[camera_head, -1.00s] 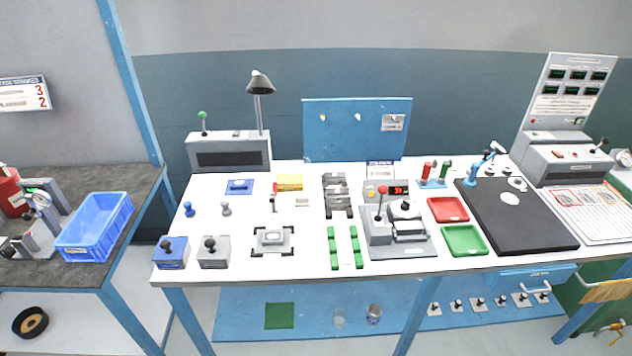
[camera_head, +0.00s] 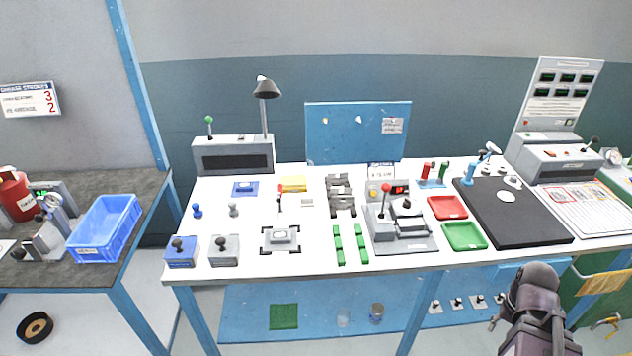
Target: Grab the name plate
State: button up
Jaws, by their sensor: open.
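A small pale plate (camera_head: 307,202) lies flat on the white bench, below the yellow block and right of a small red-topped lever tool. It looks like the name plate, but any lettering is too small to read. My gripper (camera_head: 536,318) shows at the lower right as part of a dark arm end in front of the bench's front edge. It is open and far from the plate. The arm end hides much of it, and no object shows in it.
A yellow block (camera_head: 293,184) and grey slotted blocks (camera_head: 341,196) stand near the plate. A grey fixture (camera_head: 281,238) and green rails (camera_head: 338,245) lie in front. A lever press (camera_head: 385,228), red tray (camera_head: 447,207) and green tray (camera_head: 464,236) are to the right. A blue board (camera_head: 345,135) stands behind.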

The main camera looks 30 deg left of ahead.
aim_at(332, 179)
jog(key=u, duration=1.15)
jog(key=i, duration=1.5)
jog(key=z, duration=0.05)
